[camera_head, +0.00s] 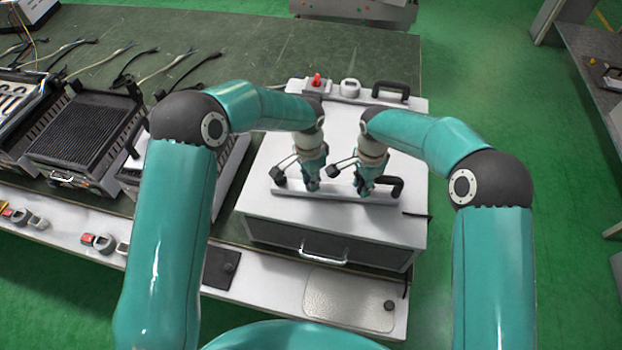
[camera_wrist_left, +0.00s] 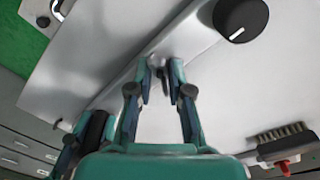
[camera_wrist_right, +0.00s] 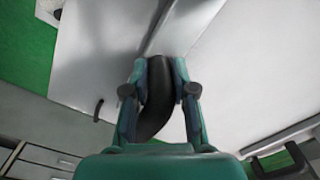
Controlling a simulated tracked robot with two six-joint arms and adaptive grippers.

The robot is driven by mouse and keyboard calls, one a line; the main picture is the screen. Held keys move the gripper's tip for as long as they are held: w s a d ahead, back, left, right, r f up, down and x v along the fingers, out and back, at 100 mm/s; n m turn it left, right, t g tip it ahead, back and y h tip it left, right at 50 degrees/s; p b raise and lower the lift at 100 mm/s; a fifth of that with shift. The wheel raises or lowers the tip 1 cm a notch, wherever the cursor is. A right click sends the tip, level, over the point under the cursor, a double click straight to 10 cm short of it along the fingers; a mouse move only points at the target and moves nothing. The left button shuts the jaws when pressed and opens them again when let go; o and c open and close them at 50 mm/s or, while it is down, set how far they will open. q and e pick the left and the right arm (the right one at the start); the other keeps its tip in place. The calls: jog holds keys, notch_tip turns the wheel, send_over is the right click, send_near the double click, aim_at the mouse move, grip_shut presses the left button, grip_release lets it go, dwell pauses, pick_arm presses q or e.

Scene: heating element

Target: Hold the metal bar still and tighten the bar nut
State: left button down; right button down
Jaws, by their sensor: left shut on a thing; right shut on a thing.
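The metal bar (camera_head: 340,196) is a thin pale strip along the front of the white box top. My left gripper (camera_head: 312,185) points down at the bar's left part. In the left wrist view its fingers (camera_wrist_left: 158,72) close around a small grey and dark piece at the bar, which looks like the bar nut; the fingers mostly hide it. My right gripper (camera_head: 365,190) is at the bar's right part. In the right wrist view its fingers (camera_wrist_right: 160,75) are shut on a curved black handle (camera_wrist_right: 158,100). The handle's end also shows in the head view (camera_head: 397,185).
The white box (camera_head: 260,215) stands on the bench. A black knob (camera_wrist_left: 240,18) is left of my left gripper. A red switch (camera_head: 317,82), a dial and another black handle (camera_head: 390,88) are at the back. Open heater units (camera_head: 80,140) stand on the left.

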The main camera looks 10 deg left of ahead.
pick_arm(q)
jog(key=m, duration=0.4)
jog(key=shift+a+m, duration=0.15)
jog(key=shift+m, duration=0.15)
pick_arm(e)
jog(key=shift+d, duration=0.1)
pick_arm(q)
jog(key=m, duration=0.3)
jog(key=shift+w+m, duration=0.1)
jog(key=shift+m, duration=0.3)
jog(key=m, duration=0.7)
jog(key=shift+g, duration=0.4)
jog(key=m, duration=0.3)
jog(key=shift+m, duration=0.4)
jog(key=m, duration=0.3)
jog(key=shift+w+m, duration=0.1)
jog(key=shift+m, duration=0.2)
jog(key=m, duration=0.3)
jog(key=shift+m+y, duration=0.3)
jog(key=shift+m, duration=1.9)
